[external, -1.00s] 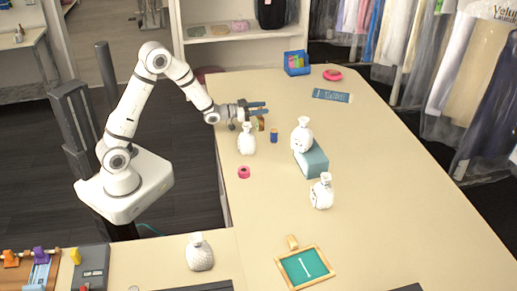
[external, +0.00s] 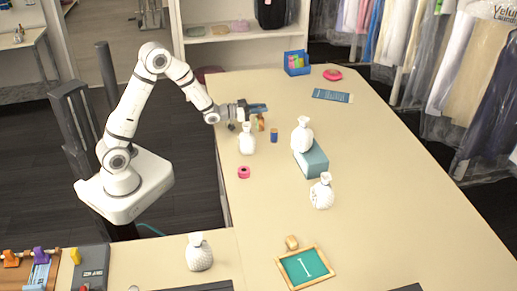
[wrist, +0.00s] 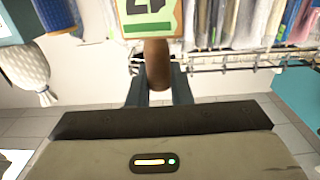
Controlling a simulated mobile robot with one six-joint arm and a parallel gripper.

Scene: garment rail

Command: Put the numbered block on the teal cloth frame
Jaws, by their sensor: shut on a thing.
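The numbered block (wrist: 150,18), with a dark figure on a pale, green-edged face, shows at the top of the wrist view. A brown post (wrist: 157,62) runs from it down between my fingers. In the external view the small orange-brown block (external: 260,124) is at my gripper (external: 256,108), over the far left part of the table. My gripper (wrist: 159,92) is shut on the brown post. The teal cloth frame (external: 320,252), wood-edged with a white "1" mark, lies flat at the near end of the table, far from my gripper.
A small wooden block (external: 291,242) sits beside the frame's far edge.

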